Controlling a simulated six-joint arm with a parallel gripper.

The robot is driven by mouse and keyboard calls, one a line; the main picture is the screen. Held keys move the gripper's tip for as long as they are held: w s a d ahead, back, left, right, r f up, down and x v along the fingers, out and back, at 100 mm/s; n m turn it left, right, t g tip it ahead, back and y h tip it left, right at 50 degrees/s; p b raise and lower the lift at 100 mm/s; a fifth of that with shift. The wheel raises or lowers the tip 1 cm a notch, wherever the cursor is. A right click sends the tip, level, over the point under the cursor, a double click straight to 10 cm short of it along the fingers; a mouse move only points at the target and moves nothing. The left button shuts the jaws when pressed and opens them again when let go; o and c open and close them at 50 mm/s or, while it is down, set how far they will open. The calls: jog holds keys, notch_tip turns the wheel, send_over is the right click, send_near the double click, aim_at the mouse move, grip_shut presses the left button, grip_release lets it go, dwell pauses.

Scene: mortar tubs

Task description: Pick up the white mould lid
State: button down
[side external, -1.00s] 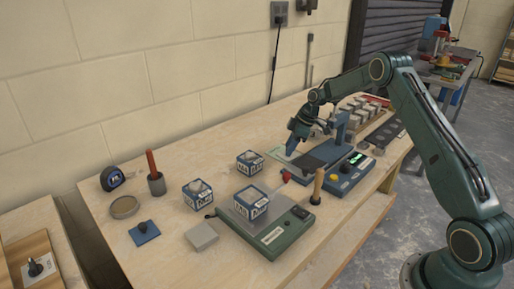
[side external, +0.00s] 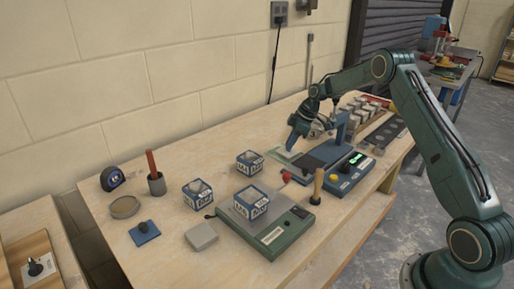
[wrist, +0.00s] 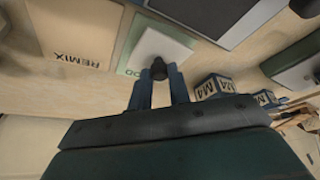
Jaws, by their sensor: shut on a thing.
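In the wrist view the white mould lid (wrist: 168,47) is a flat pale square with a dark knob (wrist: 159,68) standing on it. My gripper (wrist: 159,76) has its two blue fingers closed on the knob, one on each side. The lid shows over a green sheet (wrist: 133,42); whether it touches the sheet or hangs just above it I cannot tell. In the side view my gripper (side external: 293,146) is low over the pale sheet at the back of the bench, and the lid is small and partly hidden there.
A tan board marked REMIX (wrist: 72,38) lies left of the lid in the wrist view. Labelled tubs (side external: 199,194) stand at the front left, one on a green scale (side external: 275,236). A blue stand (side external: 343,130) and a control box (side external: 352,172) are close right of my gripper.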

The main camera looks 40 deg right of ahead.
notch_tip(320, 180, up, 18)
jog(key=shift+r, duration=0.15)
dwell(0.4)
jog(key=shift+r, duration=0.1)
dwell(0.6)
